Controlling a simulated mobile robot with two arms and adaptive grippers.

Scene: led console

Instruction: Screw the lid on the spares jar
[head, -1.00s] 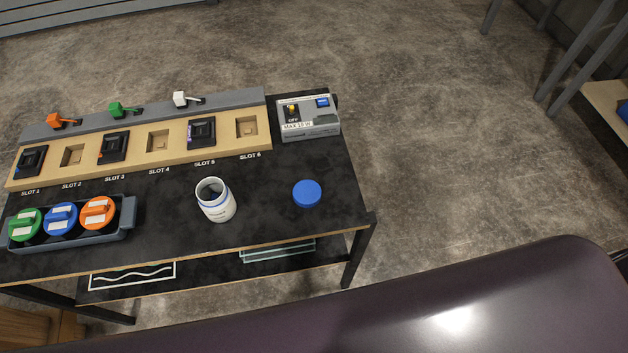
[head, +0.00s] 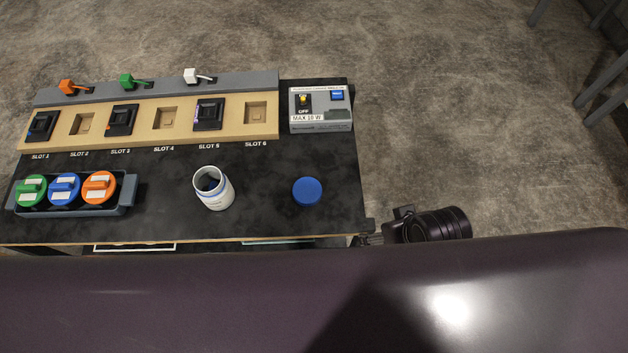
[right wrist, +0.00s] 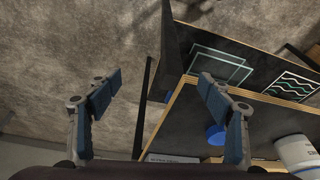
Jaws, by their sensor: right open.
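The white spares jar (head: 214,190) stands upright and open on the black table, with dark contents showing inside. The round blue lid (head: 307,191) lies flat on the table to the right of the jar, apart from it. My right arm shows at the table's front right corner in the head view. In the right wrist view my right gripper (right wrist: 158,95) is open and empty, with its fingers wide apart. The lid (right wrist: 216,134) shows partly behind the right finger, and the jar (right wrist: 296,153) is at the lower right edge. My left gripper is in neither view.
A grey tray (head: 129,194) holds green, blue and orange lidded containers at the left. A wooden slot board (head: 90,146) runs along the back. A grey power box (head: 320,122) stands at the back right. The tabletop around jar and lid is clear.

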